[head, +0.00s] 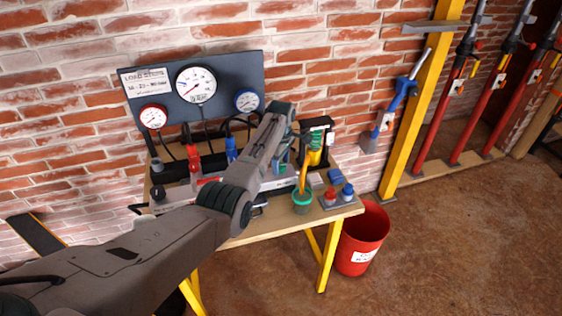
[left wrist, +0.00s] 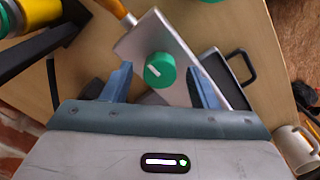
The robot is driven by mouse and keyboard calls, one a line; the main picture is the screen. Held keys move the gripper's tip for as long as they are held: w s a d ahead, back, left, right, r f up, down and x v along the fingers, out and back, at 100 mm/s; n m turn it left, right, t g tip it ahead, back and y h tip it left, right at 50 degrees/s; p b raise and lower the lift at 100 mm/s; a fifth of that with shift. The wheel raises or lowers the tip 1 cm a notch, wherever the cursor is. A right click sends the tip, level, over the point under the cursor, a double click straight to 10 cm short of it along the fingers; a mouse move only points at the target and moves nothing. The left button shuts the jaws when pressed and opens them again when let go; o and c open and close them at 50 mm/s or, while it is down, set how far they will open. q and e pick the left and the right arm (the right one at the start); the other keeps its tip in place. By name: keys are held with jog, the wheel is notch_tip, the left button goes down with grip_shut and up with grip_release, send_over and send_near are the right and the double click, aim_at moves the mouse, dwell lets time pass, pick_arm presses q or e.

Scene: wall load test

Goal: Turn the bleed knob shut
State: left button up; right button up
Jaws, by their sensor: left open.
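The bleed knob is a round green knob (left wrist: 160,70) with a white mark on its top, seen in the left wrist view. It sits on a grey metal plate (left wrist: 178,38). My left gripper (left wrist: 158,72) is open, with one blue-grey finger on each side of the knob. Gaps show between the knob and both fingers, so it is not gripped. My right gripper is not in view.
The wooden bench (head: 262,229) stands against a brick wall, with a gauge panel (head: 226,74) behind. A red bin (head: 362,240) stands on the floor.

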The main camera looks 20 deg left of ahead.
pick_arm(q)
jog(key=shift+c, duration=0.4)
jog(key=c, duration=0.9)
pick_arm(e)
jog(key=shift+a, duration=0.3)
